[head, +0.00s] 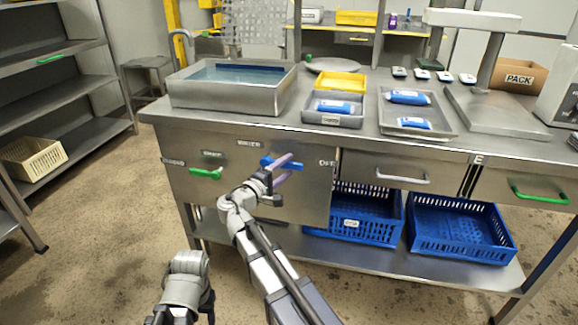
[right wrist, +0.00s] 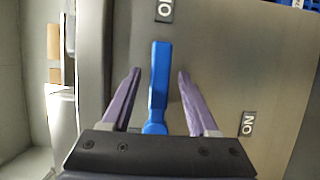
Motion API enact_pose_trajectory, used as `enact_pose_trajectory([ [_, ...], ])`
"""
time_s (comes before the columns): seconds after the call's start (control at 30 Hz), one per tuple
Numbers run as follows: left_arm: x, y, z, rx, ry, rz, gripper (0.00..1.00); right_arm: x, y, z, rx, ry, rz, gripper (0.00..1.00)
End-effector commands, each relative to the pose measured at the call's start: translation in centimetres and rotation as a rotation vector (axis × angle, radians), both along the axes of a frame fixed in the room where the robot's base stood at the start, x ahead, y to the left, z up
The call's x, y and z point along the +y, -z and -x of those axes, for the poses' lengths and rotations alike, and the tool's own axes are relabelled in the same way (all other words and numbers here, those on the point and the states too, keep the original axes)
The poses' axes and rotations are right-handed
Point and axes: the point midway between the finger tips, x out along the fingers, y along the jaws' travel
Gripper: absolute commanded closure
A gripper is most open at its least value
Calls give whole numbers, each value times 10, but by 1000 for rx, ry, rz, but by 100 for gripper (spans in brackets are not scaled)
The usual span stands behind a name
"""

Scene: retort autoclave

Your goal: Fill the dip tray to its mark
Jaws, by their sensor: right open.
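The dip tray is the steel basin (head: 225,95) on the left of the counter. Blue-tinted water (head: 235,75) lies in it below the rim; I cannot make out the mark. On the cabinet front below it is a blue valve handle (head: 292,166) under a water label (head: 248,143). The handle lies sideways, pointing toward the OFF label (head: 327,163). My right gripper (head: 288,168) is open at the handle. In the right wrist view, the blue handle (right wrist: 158,85) stands between the purple fingers of the gripper (right wrist: 158,80), with a gap on each side. My left gripper is out of view.
A green handle (head: 206,174) sits left of the blue one. An ON label (right wrist: 248,124) is on the panel. A grey tray (head: 333,118) with a blue pack and a yellow tray (head: 342,82) stand right of the basin. The floor at left is clear.

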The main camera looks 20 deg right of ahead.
Motion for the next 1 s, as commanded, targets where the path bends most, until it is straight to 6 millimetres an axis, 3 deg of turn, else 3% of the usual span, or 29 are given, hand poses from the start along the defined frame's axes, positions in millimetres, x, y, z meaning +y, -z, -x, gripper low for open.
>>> enact_pose_trajectory([
  [0.2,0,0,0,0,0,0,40,-15,0,-10,0,1,0,40],
  [0.5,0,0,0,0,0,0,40,-16,0,-10,1,0,-1,40],
  [1.0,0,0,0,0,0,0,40,-16,0,-10,1,0,-1,95],
])
